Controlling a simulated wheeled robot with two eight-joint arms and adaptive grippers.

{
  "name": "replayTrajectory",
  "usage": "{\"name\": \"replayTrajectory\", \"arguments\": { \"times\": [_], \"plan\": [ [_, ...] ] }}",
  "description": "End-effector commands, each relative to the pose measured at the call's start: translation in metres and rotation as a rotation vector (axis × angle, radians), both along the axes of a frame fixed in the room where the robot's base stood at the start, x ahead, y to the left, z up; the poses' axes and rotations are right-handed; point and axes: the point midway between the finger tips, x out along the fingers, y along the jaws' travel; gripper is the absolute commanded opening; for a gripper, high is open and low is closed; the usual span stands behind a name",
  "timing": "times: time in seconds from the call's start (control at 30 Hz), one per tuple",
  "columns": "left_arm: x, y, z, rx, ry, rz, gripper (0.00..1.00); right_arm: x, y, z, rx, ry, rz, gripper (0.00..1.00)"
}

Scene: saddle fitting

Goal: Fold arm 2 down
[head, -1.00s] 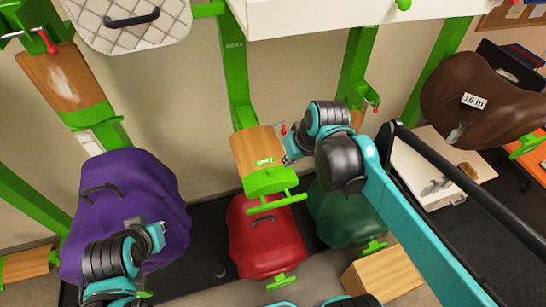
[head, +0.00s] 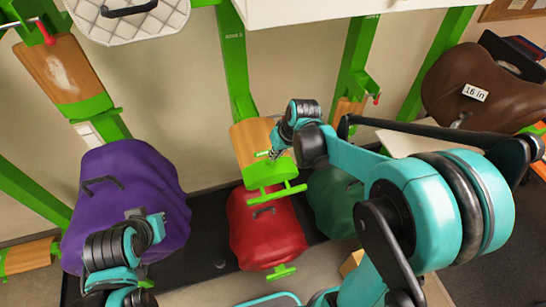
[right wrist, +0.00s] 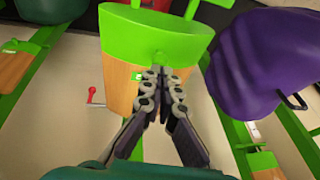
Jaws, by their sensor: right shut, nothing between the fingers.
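The middle support arm (head: 255,140), which I take to be arm 2, has a wooden top and a green end with a crossbar. It sticks out from its green post (head: 232,60). My right gripper (head: 272,154) is at its right side near the green end. In the right wrist view the shut, empty fingers (right wrist: 165,75) lie over the wood, close to the green end piece (right wrist: 157,30); contact is unclear. A red-knobbed lever (right wrist: 92,96) shows beside the arm. My left gripper (head: 157,228) is over the purple saddle; its fingers are too small to judge.
A purple saddle (head: 125,185) is at left, a red saddle (head: 265,235) below the middle arm, a green saddle (head: 335,205) right of it. A brown saddle (head: 480,85) tagged "16 in" is at far right. A white shelf (head: 300,10) is above.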

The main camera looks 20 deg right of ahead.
Motion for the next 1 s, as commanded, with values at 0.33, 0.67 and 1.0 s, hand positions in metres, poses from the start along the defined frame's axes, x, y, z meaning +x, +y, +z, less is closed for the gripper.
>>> {"name": "replayTrajectory", "arguments": {
  "times": [0.33, 0.67, 1.0],
  "plan": [
    [0.0, 0.0, 0.001, 0.0, 0.0, 0.0, 0.0, 0.007, 0.005, -0.024, 0.0, 0.0, -0.001, 0.0],
    [0.0, 0.0, 0.0, 0.0, 0.0, 0.0, 0.0, 0.007, 0.004, -0.024, 0.0, -0.001, -0.001, 0.0],
    [0.0, 0.0, -0.035, 0.0, 0.0, 0.0, 0.0, 0.002, 0.004, -0.059, 0.002, -0.068, -0.001, 0.0]
  ]
}}
